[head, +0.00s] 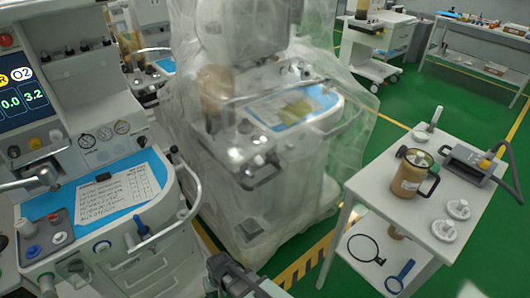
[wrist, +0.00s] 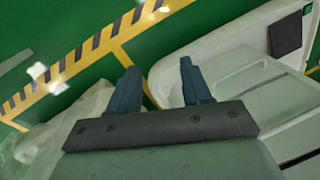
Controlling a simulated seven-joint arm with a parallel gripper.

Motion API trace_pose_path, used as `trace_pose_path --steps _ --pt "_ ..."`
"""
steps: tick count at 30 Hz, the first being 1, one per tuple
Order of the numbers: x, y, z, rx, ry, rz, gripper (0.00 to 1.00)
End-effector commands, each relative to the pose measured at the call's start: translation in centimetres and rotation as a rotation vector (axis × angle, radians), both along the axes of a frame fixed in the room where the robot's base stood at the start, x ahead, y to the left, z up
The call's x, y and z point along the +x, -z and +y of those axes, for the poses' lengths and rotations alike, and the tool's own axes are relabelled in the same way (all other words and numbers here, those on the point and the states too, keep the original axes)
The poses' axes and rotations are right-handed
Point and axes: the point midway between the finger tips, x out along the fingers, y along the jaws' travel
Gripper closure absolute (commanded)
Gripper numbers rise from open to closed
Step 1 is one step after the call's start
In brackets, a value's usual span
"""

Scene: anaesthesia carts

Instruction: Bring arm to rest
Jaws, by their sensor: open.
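My gripper (wrist: 158,78) shows in the wrist view with its two dark fingers spread apart and nothing between them. Beyond the fingers are the green floor and the pale body of a cart. In the head view, part of my arm (head: 238,280) shows at the bottom middle, low in front of the carts. The gripper's fingertips are not clear in the head view.
An anaesthesia cart (head: 185,225) with a blue work surface stands at left. A plastic-covered cart (head: 265,190) stands in the middle. A white table (head: 385,205) at right holds a brown canister (head: 408,175), white discs and a grey device (head: 470,163). Green floor lies between.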

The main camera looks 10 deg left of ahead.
Motion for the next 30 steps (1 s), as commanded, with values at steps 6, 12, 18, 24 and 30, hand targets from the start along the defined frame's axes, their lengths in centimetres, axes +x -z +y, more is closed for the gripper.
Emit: trace_pose_path --steps 6,12,18,24,30 --pt "1.1 2.5 -8.5 -0.085 0.082 0.06 0.52" --pt "0.8 4.3 -15.7 -0.151 0.152 0.127 0.52" --pt "-0.8 5.7 -22.3 -0.207 0.22 0.203 0.52" --pt "-3.4 6.7 -28.2 -0.251 0.286 0.288 0.52" --pt "-6.8 7.3 -33.2 -0.283 0.35 0.382 0.52"
